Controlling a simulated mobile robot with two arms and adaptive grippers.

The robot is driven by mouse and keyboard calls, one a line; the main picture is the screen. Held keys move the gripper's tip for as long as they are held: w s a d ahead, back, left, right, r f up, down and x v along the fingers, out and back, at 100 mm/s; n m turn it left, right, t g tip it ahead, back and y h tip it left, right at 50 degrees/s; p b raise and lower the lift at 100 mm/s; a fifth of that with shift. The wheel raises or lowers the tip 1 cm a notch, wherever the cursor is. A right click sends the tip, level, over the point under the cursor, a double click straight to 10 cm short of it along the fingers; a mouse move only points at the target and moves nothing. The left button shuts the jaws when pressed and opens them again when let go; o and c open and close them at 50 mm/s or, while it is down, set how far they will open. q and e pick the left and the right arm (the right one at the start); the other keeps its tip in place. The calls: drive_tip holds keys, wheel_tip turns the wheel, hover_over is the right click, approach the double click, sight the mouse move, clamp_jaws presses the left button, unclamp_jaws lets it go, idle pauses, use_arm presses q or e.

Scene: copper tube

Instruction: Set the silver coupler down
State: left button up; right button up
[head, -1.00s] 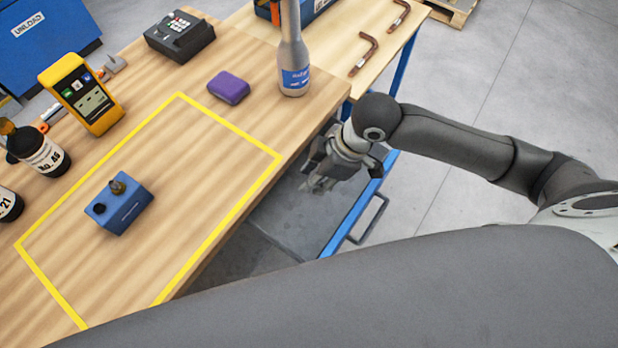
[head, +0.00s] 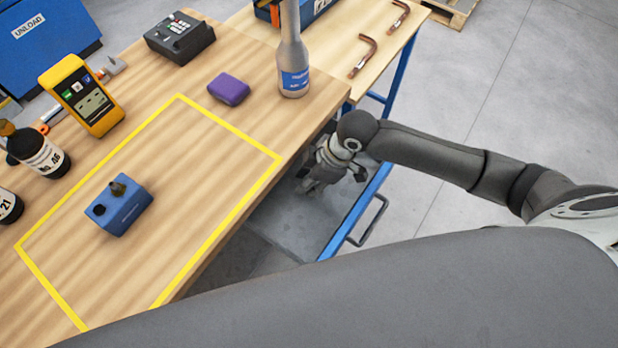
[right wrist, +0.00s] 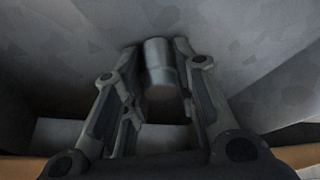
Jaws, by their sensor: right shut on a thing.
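The silver coupler (right wrist: 160,66) shows in the right wrist view as a short grey cylinder between the two fingers. My right gripper (right wrist: 158,68) is shut on it. In the head view my right gripper (head: 312,180) is low beside the table's right edge, below the tabletop and over a grey surface with a blue rim. The coupler cannot be made out there. My left gripper is not in view.
The wooden table (head: 185,150) has a yellow taped rectangle (head: 228,126) with a blue block (head: 119,206) inside. A blue-railed cart (head: 345,215) is beside the table.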

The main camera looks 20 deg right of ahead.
drive_tip(key=o, duration=1.1)
drive_tip(key=shift+c, duration=0.2)
drive_tip(key=v, duration=1.2)
drive_tip(key=shift+s, duration=0.1)
